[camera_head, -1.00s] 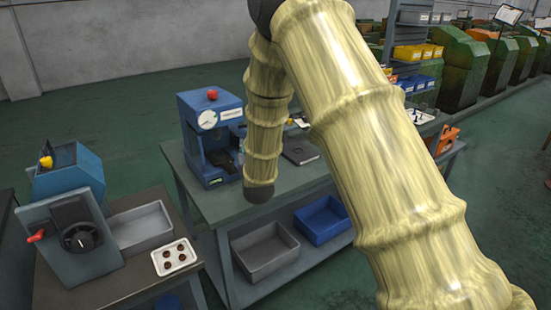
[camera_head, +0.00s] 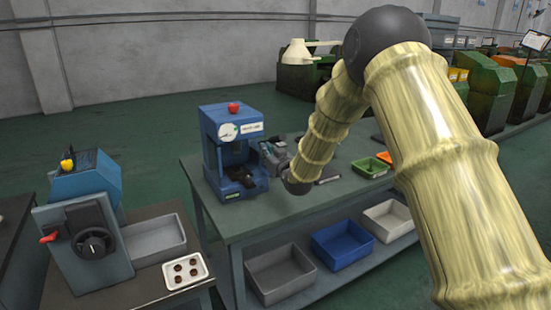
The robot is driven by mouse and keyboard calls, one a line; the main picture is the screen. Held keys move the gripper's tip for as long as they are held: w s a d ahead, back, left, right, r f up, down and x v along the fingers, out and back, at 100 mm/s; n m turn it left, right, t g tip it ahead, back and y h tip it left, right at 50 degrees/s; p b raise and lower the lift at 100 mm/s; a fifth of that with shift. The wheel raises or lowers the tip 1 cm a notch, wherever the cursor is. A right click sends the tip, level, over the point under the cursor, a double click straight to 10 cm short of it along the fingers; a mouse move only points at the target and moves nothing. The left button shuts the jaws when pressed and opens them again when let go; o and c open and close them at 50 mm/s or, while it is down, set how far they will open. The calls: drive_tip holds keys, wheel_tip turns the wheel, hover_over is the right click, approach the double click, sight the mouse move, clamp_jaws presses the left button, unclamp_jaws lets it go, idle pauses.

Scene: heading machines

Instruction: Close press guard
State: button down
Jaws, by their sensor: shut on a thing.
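The blue press (camera_head: 233,150) stands on the left part of the workbench. It has a round white gauge on its upper front and a red knob on top. Its front opening shows a dark die area. My gripper (camera_head: 268,157) is small and grey, partly hidden by my wrist, at the right front side of the press. It is shut on what appears to be the edge of the press guard. The guard itself is too small and covered to make out, so I cannot tell how far it stands open.
Left is a smaller table with a blue-grey machine (camera_head: 88,225), a grey bin (camera_head: 153,240) and a white tray (camera_head: 185,271) of brown parts. Green and orange trays (camera_head: 371,166) lie on the workbench. Grey, blue (camera_head: 341,245) and white bins fill its lower shelf.

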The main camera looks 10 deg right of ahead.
drive_tip(key=shift+x, duration=0.8)
drive_tip(key=shift+d+r, duration=0.1)
drive_tip(key=shift+w+r, duration=0.1)
drive_tip(key=shift+r, duration=0.05)
drive_tip(key=c, duration=1.7)
unclamp_jaws()
drive_tip(key=shift+c, duration=0.2)
drive_tip(key=shift+o, duration=1.1)
drive_tip(key=shift+w+d, duration=0.1)
drive_tip(key=v, duration=1.2)
drive_tip(key=shift+f, duration=0.2)
